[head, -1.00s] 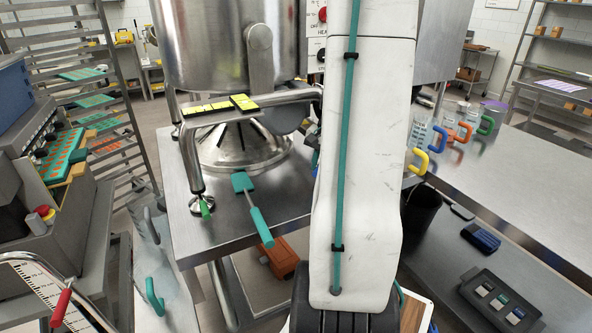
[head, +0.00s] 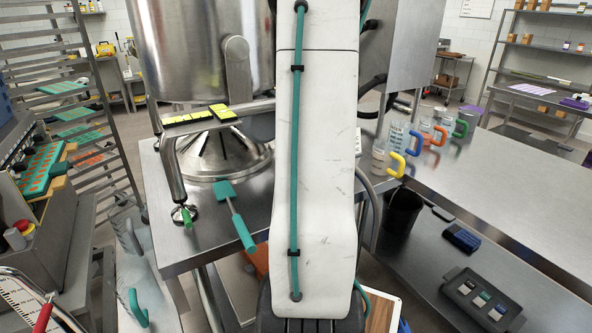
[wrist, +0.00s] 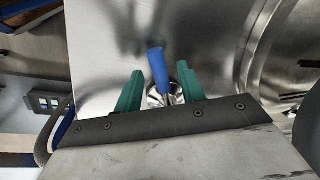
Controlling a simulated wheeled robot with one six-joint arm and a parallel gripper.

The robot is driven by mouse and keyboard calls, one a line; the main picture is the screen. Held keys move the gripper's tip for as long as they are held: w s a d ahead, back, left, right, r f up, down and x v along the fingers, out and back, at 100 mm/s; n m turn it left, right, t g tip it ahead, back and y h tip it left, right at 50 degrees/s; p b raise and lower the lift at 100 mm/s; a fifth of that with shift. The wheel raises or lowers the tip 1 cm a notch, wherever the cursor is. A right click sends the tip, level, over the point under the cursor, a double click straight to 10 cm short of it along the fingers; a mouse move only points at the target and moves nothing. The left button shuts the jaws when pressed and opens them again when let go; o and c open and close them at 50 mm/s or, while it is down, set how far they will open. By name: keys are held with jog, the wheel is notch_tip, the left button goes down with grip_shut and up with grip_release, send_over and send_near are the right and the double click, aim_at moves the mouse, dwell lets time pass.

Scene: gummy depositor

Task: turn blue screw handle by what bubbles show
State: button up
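The blue screw handle (wrist: 156,62) shows in the wrist view, upright in the picture above a shiny round metal foot. My gripper (wrist: 160,68) has green fingers, one on each side of the handle, with gaps visible between. It is open. In the head view my arm hides the blue handle and my gripper. Yellow bubble levels (head: 188,118) lie on the bent tube frame of the steel kettle (head: 190,50); the bubbles are too small to read. A green screw handle (head: 187,216) stands at the frame's near left foot.
A teal-handled spatula (head: 238,221) lies on the steel table (head: 165,245), over its front edge. Jugs with coloured handles (head: 393,160) stand on the right counter (head: 500,190). A black bin (head: 402,213) is below. A tray rack (head: 85,90) stands left.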

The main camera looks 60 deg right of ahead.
notch_tip(320, 180, up, 3)
jog(key=shift+r, duration=0.1)
jog(key=s+a+r, duration=0.1)
jog(key=s+a, duration=1)
jog(key=shift+a+r, duration=0.35)
jog(key=shift+r, duration=0.05)
